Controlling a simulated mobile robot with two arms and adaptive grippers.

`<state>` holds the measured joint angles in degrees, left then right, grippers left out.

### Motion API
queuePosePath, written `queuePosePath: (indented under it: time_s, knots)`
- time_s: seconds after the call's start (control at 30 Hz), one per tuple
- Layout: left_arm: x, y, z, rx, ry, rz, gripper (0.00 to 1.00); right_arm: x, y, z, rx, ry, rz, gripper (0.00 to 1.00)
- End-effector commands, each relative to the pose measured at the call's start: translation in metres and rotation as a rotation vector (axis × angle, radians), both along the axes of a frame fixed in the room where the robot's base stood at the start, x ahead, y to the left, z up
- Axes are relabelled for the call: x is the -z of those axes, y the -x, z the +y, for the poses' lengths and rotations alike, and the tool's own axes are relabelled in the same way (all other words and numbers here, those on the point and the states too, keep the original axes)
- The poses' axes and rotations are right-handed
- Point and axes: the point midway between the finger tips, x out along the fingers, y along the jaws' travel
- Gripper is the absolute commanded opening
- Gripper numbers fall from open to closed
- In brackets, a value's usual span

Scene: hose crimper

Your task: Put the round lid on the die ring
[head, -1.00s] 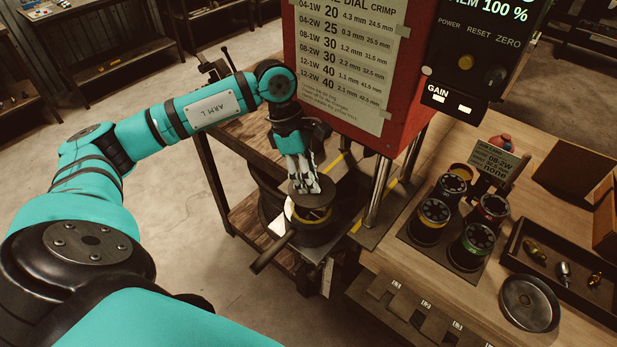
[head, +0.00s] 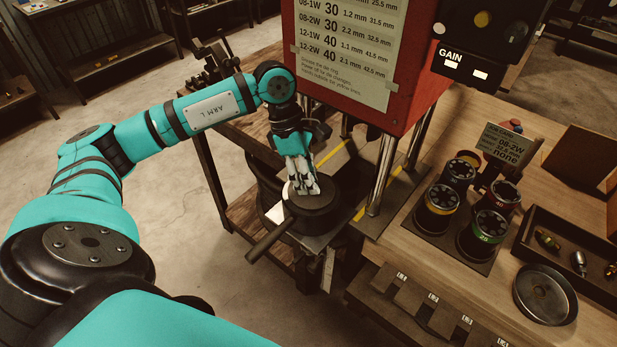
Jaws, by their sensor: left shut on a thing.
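The round lid (head: 321,196) is a dark disc, held from above by my left gripper (head: 304,190). It is down at the top of the die ring (head: 322,220), a dark round body with a long handle (head: 268,243) pointing to the lower left. The lid looks level and touching the ring, with no yellow showing between them; the fingers hide part of its top. The left fingers are shut on the lid's middle. My right gripper is not in view.
The red crimper housing (head: 372,70) and its steel posts (head: 386,170) stand just right of the ring. Several die sets (head: 436,212) stand on a dark mat on the wooden bench (head: 420,255). A round metal dish (head: 544,294) and a fittings tray (head: 528,238) lie farther right.

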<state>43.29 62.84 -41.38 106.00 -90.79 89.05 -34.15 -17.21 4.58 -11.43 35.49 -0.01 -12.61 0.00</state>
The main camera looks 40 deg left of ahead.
Motion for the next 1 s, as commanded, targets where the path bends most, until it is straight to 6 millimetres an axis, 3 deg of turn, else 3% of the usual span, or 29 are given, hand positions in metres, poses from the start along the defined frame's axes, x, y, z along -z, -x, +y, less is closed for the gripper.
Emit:
queuePosePath:
  time_s: [0.37, 0.4, 0.57, 0.87, 1.0]
  knots:
    - [0.007, 0.000, 0.000, 0.000, 0.000, -0.001, 0.00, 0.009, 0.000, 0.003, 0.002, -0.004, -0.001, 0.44]
    - [0.006, 0.000, 0.000, 0.000, 0.000, -0.001, 0.25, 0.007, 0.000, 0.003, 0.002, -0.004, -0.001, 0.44]
    - [0.007, 0.000, 0.000, 0.000, 0.000, 0.000, 0.46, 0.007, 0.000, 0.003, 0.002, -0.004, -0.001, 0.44]
    - [0.006, 0.000, 0.001, -0.001, -0.001, 0.001, 0.47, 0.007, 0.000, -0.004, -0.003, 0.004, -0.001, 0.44]
    - [-0.006, -0.001, 0.005, -0.002, -0.002, -0.002, 0.47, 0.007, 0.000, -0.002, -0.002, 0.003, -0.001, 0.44]
